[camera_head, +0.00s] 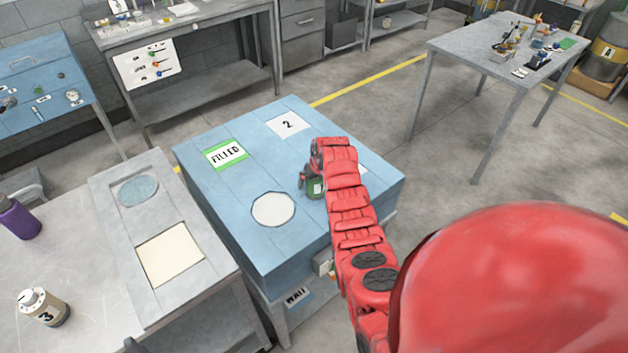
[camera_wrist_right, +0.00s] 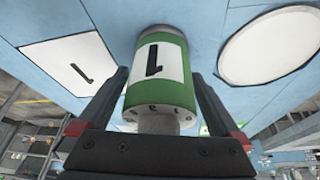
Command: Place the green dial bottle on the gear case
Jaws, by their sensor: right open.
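The green dial bottle (camera_head: 316,188), with a white label reading 1, stands on the blue top (camera_head: 225,215) and is partly hidden by my right arm in the head view. In the right wrist view the bottle (camera_wrist_right: 155,75) shows large between the two dark fingers of my right gripper (camera_wrist_right: 158,105), its grey dial end toward the palm. The fingers are apart, one on each side, with a gap visible beside the bottle. In the head view the arm hides most of this gripper. Which surface is the gear case, I cannot tell for certain.
The blue top bears a white disc (camera_head: 273,209), a FILLED label (camera_head: 226,154) and a 2 panel (camera_head: 288,124). A grey plate (camera_head: 120,230) lies on the left table, near a beige 3 bottle (camera_head: 44,307) and a purple bottle (camera_head: 18,219).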

